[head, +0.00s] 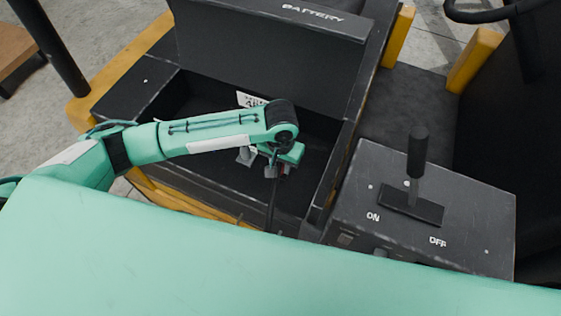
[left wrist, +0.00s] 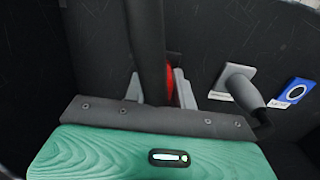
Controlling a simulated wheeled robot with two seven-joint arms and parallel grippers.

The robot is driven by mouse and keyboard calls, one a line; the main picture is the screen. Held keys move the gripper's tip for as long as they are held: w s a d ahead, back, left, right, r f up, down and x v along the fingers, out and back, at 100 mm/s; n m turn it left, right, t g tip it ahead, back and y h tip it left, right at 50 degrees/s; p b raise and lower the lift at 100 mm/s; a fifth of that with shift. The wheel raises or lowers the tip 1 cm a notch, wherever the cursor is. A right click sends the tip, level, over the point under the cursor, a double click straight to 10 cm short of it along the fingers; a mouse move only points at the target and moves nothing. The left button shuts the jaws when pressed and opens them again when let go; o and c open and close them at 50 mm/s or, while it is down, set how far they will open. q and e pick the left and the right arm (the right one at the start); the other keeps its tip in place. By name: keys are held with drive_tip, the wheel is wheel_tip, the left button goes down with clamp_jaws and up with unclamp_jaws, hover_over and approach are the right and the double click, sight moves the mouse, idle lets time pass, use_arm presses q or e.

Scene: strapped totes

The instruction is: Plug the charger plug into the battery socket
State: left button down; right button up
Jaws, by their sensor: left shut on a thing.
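My left gripper (head: 275,172) reaches down into the black battery compartment (head: 210,150). In the left wrist view its two grey fingers (left wrist: 160,88) are shut on a red part, which I take as the charger plug (left wrist: 171,82). Only a sliver of the red shows; a thick black cable (left wrist: 146,45) runs in front of it. In the head view the cable (head: 271,208) hangs below the gripper. The battery socket is not clearly seen, and I cannot tell whether the plug touches it. My right gripper is not in view.
The raised lid marked BATTERY (head: 275,50) stands behind. An ON/OFF lever box (head: 350,190) is to the right.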

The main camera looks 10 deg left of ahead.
use_arm(q)
drive_tip(key=shift+f, duration=0.15)
drive_tip(key=c, duration=1.1)
unclamp_jaws()
drive_tip(key=shift+o, duration=0.2)
drive_tip(key=shift+r+b, duration=0.3)
drive_tip(key=shift+r, duration=0.15)
wheel_tip(320, 180, up, 11)
drive_tip(key=b, duration=0.3)
drive_tip(key=shift+r, duration=0.95)
drive_tip(key=shift+f, duration=0.1)
